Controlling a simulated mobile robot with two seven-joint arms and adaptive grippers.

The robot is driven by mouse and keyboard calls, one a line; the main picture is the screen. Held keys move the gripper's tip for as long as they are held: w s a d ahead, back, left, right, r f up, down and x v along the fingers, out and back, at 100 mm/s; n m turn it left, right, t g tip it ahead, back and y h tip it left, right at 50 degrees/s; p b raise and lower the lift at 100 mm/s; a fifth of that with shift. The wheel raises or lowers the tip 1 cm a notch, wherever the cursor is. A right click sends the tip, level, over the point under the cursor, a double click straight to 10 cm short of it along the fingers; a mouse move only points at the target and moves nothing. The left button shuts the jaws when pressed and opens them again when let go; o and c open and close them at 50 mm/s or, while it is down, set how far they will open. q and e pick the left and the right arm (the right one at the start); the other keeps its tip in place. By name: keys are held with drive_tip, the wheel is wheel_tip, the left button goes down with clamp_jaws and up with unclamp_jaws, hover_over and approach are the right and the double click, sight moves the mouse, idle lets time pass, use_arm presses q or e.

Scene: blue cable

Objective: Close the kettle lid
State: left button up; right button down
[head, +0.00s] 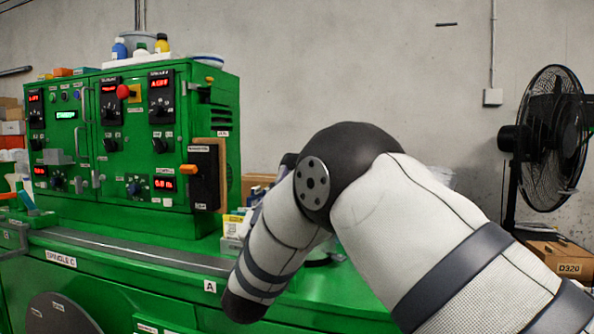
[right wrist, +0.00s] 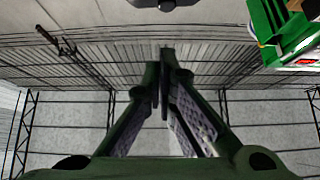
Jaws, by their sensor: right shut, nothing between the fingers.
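I cannot make out a kettle or its lid in either view. In the head view my bent right arm covers the middle of the bench, and only parts of items show around it. My right gripper (right wrist: 163,75) shows in the right wrist view with its two green fingers together at the tips and nothing between them. It points toward the ceiling and wall structure, with no object at its fingertips. Its fingers cannot be made out in the head view. My left gripper is in neither view.
A green control machine (head: 130,185) stands on the green bench (head: 130,285) at left. Small boxes (head: 233,225) sit beside my arm. A black fan (head: 550,135) and a cardboard box (head: 560,258) are at right. The wall above my arm is clear.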

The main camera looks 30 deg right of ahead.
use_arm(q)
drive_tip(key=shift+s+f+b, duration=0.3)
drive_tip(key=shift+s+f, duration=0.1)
use_arm(e)
drive_tip(key=w+d+r, duration=0.1)
drive_tip(key=w+d, duration=0.3)
drive_tip(key=d, duration=0.1)
drive_tip(key=shift+w+r, duration=0.25)
drive_tip(key=shift+r, duration=0.1)
